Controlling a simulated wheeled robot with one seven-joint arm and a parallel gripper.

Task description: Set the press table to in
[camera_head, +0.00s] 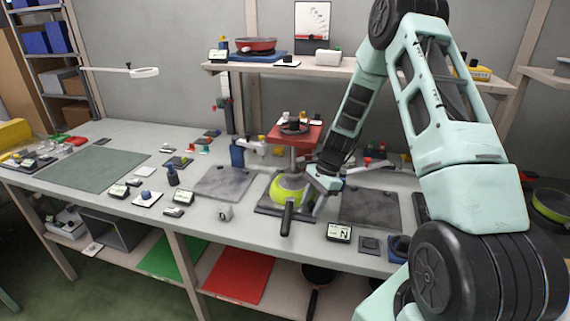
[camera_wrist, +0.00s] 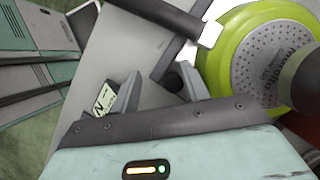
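The press table is a dark plate (camera_head: 262,208) at the middle of the bench, under the press with a red head block (camera_head: 295,135). A lime-green pan (camera_head: 287,190) lies bottom up on it, its black handle toward the front edge. The pan's perforated base also shows in the wrist view (camera_wrist: 268,62). My gripper (camera_head: 318,188) is low beside the pan's right side. In the wrist view its fingers (camera_wrist: 160,92) stand apart, with a dark round knob (camera_wrist: 173,82) and a dark bar just beyond them. I cannot tell whether they touch the knob.
A small display (camera_head: 339,233) showing an N stands at the bench front, right of the pan handle. Grey plates lie left (camera_head: 224,183) and right (camera_head: 370,208) of the press. Small devices crowd the bench. A shelf (camera_head: 350,72) runs behind.

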